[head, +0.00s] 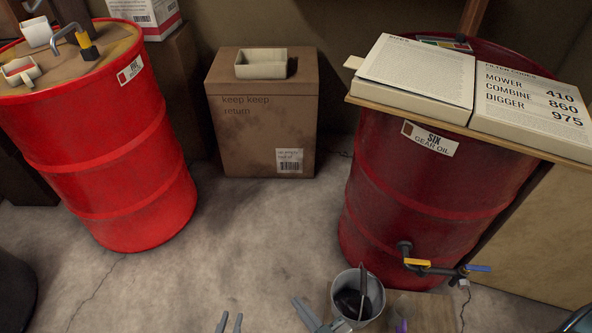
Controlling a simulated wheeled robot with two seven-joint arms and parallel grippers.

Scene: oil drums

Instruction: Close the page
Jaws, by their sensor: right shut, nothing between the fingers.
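An open book lies flat on a wooden board (368,103) on the right red drum (385,185). Its left page (418,75) carries small print and has a pale tab at its left edge. Its right page (530,108) reads "FILTER CODES", with MOWER 410, COMBINE 860, DIGGER 975. My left gripper (229,321) shows at the bottom edge, its two fingers apart and empty. My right gripper (308,316) is low beside the bucket, shut and empty, partly cut off by the frame. Both are far below the book and touch neither page.
A grey bucket (374,296) stands before the right drum, under taps with yellow and blue handles (417,262). A cardboard box (260,125) with a cream tray (261,64) stands between the drums. The left drum (110,150) bears mugs. The middle floor is clear.

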